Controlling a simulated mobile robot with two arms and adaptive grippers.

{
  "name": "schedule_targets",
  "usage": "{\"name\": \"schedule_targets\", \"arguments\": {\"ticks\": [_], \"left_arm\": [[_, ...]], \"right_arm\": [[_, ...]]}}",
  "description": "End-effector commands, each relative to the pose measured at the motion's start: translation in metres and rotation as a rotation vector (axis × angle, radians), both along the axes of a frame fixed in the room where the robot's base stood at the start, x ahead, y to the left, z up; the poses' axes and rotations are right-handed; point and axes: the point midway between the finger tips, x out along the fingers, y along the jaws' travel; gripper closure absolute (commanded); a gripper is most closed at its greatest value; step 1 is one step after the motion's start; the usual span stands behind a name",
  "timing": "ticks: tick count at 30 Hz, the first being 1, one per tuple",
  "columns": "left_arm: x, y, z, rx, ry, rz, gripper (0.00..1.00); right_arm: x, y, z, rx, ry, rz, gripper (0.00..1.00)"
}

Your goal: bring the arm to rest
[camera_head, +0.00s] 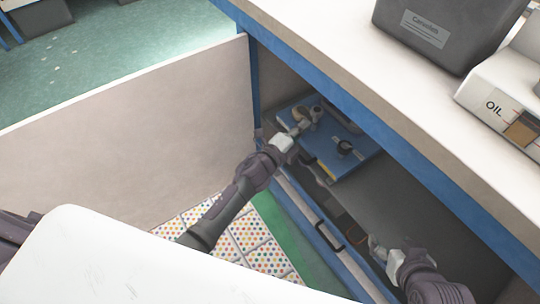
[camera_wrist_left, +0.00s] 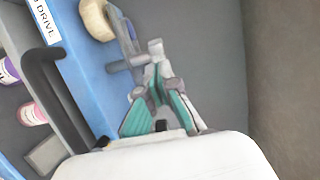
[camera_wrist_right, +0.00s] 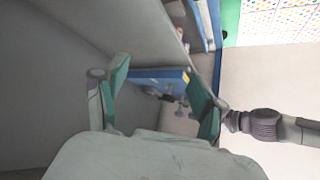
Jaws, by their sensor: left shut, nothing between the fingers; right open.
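My left arm reaches from the lower left into the open cabinet in the head view. My left gripper (camera_head: 306,120) is shut and empty, over a blue panel (camera_head: 364,152) inside the cabinet. In the left wrist view my left gripper (camera_wrist_left: 155,50) has its fingers together, close to a grey metal part and a tan round piece (camera_wrist_left: 96,19) by a blue surface. My right gripper (camera_head: 378,250) is low at the cabinet's right part. In the right wrist view my right gripper (camera_wrist_right: 155,73) is open, with nothing between its fingers; the blue panel (camera_wrist_right: 147,73) shows beyond.
A drawer front with a black handle (camera_head: 328,236) runs along the cabinet's lower edge. An open pale door (camera_head: 140,130) stands left. The counter above carries a dark bin (camera_head: 440,30) and a white box marked OIL (camera_head: 510,95). Small bottles (camera_wrist_left: 30,114) lie beside the left gripper.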

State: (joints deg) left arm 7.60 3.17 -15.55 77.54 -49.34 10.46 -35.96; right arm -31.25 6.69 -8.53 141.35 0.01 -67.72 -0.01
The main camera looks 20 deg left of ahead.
Motion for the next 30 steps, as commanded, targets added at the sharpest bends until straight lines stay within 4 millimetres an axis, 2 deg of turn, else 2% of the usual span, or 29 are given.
{"name": "schedule_targets", "arguments": {"ticks": [6,12,18,25,28,30], "left_arm": [[-0.049,0.022,0.000,0.002,0.005,0.001,1.00],[-0.080,0.035,-0.001,0.002,0.005,0.001,1.00],[-0.092,0.041,-0.001,0.002,0.002,0.001,1.00],[-0.093,0.045,-0.001,-0.011,0.013,0.018,1.00],[-0.095,0.061,0.002,-0.079,0.073,0.106,1.00],[-0.099,0.080,0.003,-0.170,0.153,0.214,1.00]], "right_arm": [[-0.044,-0.015,-0.016,-0.051,0.236,-0.019,0.30],[-0.070,-0.023,-0.023,-0.077,0.363,-0.029,0.30],[-0.079,-0.025,-0.025,-0.086,0.409,-0.032,0.30],[-0.080,-0.026,-0.025,-0.086,0.412,-0.033,0.30],[-0.080,-0.026,-0.025,-0.086,0.411,-0.033,0.30],[-0.080,-0.026,-0.025,-0.086,0.411,-0.033,0.30]]}}
